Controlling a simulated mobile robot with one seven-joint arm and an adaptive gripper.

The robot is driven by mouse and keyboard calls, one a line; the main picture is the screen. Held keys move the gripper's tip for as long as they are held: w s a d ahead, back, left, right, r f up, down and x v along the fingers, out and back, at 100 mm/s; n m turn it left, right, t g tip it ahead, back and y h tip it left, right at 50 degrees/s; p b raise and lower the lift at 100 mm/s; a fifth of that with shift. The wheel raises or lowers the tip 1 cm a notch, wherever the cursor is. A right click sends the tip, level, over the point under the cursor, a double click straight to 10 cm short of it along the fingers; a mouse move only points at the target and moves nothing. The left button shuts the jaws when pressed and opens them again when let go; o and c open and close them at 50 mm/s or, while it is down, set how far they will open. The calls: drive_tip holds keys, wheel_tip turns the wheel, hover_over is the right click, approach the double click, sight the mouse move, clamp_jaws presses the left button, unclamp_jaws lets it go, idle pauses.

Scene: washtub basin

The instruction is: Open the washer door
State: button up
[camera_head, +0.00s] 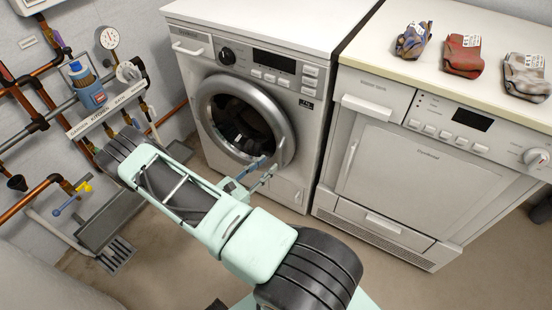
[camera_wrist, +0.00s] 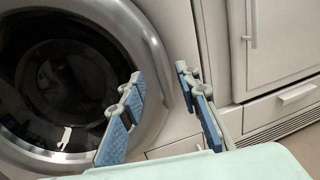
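The washer (camera_head: 235,150) is a silver front-loader with a round door (camera_head: 205,100) that has a grey ring and dark glass. The door looks shut, flush with the front. A small handle-like piece shows at the ring's right edge (camera_head: 282,144). My gripper (camera_head: 267,168) is in front of the door's lower right edge. In the wrist view my gripper (camera_wrist: 160,74) is open with nothing between its blue-padded fingers. The left finger overlaps the door's ring (camera_wrist: 148,50); the right finger is over the washer's front beside it. I cannot tell whether either touches.
A dryer (camera_head: 385,170) with a square door stands right of the washer. Pipes, a gauge (camera_head: 108,38) and a blue bottle (camera_head: 88,90) are on the left wall. The floor (camera_head: 400,285) before the dryer is clear.

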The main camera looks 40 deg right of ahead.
sight(278, 156)
drive_tip(key=d, duration=0.2)
drive_tip(key=w+d, duration=0.1)
drive_tip(key=d, duration=0.2)
drive_tip(key=shift+w+d+b, duration=0.1)
drive_tip(key=shift+d+b, duration=0.15)
drive_tip(key=shift+b, duration=0.1)
clamp_jaws()
